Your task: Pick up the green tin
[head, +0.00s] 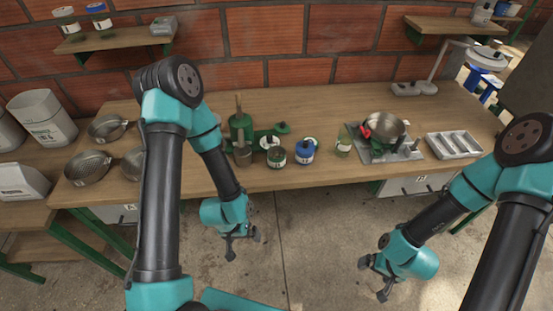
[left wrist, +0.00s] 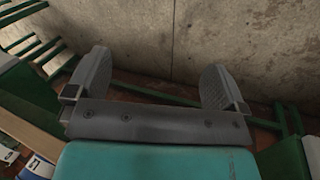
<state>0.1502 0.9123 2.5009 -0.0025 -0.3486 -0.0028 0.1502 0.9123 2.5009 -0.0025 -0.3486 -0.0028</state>
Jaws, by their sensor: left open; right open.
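A small dark green tin (head: 276,157) with a pale label stands upright near the front edge of the wooden bench (head: 225,178). A blue tin (head: 305,152) stands just to its right. My left gripper (head: 243,247) is open and empty in front of the bench, below its top, to the lower left of the green tin. In the left wrist view its two spread fingers (left wrist: 155,82) have nothing between them. My right gripper (head: 372,280) is open and empty over the floor, to the lower right of the tin.
A green hand-cranked machine (head: 241,128) stands behind and left of the tin. A glass jar (head: 344,144), a steel pot (head: 384,128) and a grey divided tray (head: 453,145) are to the right. Metal pans (head: 88,168) lie at left. A brick wall backs the bench.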

